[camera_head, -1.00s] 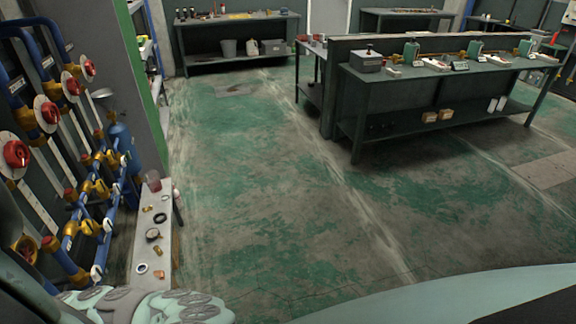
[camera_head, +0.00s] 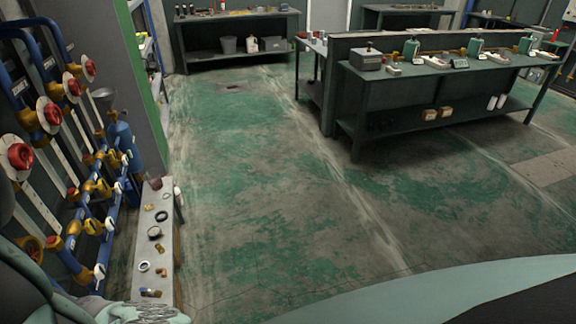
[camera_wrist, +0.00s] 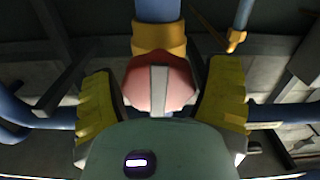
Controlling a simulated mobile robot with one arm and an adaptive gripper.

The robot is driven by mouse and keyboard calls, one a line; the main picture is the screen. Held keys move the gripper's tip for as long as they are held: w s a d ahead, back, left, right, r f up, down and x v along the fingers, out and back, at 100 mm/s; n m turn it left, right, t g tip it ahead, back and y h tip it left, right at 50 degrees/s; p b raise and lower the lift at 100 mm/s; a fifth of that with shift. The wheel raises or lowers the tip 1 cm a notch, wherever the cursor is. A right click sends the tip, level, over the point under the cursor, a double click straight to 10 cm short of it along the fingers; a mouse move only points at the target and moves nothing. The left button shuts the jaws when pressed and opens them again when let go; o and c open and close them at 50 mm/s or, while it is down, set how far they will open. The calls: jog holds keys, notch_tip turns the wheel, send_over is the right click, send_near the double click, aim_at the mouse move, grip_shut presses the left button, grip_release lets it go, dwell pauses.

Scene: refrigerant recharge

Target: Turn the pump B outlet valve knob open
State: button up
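In the wrist view a red valve knob (camera_wrist: 140,88) with a pale grey bar down its middle sits on a brass collar (camera_wrist: 158,38) below a blue pipe. My gripper (camera_wrist: 161,95) is open, with one yellow-padded finger on each side of the knob. A narrow gap shows between the knob and each finger. In the head view several red knobs stand on the pipe rack at the left, among them a large one (camera_head: 20,156) and a higher one (camera_head: 52,113). I cannot tell which is the pump B outlet valve. My gripper's fingers do not show in the head view.
A narrow bench (camera_head: 146,235) with small fittings stands right of the pipe rack. A blue cylinder (camera_head: 122,143) is behind it. A long dark workbench (camera_head: 420,97) stands at the back right. The green-grey floor (camera_head: 270,190) between is clear.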

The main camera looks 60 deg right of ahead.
jog(key=c, duration=0.9)
jog(key=shift+o, duration=0.2)
jog(key=shift+n+b, duration=0.4)
jog(key=o, duration=1.2)
jog(key=v, duration=1.2)
